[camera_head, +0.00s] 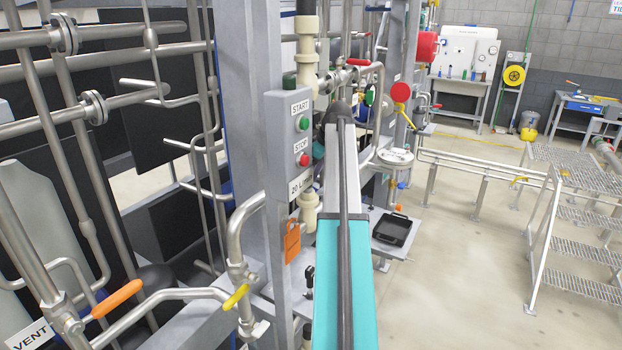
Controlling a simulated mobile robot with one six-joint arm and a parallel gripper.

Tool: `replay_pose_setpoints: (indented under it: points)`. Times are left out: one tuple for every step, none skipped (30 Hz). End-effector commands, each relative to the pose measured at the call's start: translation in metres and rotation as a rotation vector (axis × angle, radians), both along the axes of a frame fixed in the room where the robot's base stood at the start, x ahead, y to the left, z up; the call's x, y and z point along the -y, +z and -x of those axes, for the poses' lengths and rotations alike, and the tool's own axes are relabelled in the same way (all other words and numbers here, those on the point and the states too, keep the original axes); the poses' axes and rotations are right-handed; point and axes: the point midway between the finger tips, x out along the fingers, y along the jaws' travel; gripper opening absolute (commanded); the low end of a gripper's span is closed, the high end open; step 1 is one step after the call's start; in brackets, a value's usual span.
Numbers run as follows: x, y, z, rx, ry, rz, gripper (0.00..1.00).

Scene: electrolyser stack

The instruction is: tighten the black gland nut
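I cannot pick out the black gland nut for sure in the head view. A small black part (309,277) shows beside my arm, below the label reading "20 L"; I cannot tell what it is. My arm, with its teal and grey link, reaches from the bottom middle away toward the pipework and covers part of it. Its far end is a dark joint near the pale pipe fittings. My gripper is not visible, so I cannot see its fingers or whether it holds anything.
A control box (290,145) with START and STOP buttons stands just left of my arm. Steel pipes with an orange-handled valve (117,298) and a yellow-handled valve (236,297) crowd the left. A black tray (391,231) sits right of my arm. Open floor leads to metal steps (580,215).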

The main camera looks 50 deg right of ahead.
Motion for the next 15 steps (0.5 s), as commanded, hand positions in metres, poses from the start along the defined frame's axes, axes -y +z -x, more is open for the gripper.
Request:
replay_pose_setpoints:
  points:
    - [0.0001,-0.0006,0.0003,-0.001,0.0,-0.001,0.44]
    - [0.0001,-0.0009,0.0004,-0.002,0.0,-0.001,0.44]
    - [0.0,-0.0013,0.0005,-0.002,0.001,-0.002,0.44]
    - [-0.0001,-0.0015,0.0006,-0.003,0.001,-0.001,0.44]
    - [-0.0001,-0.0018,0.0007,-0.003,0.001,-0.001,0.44]
    - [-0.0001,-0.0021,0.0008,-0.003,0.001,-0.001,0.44]
    - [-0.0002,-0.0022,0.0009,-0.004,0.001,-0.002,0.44]
    - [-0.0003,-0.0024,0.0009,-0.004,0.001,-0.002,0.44]
    - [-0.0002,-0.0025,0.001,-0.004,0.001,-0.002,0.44]
    - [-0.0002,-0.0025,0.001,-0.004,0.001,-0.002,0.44]
    - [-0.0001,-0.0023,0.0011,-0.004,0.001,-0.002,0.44]
    - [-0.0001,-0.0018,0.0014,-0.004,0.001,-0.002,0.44]
    - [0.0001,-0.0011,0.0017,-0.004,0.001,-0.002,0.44]
    - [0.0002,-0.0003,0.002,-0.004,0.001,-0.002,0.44]
    - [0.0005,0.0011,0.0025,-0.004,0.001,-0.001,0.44]
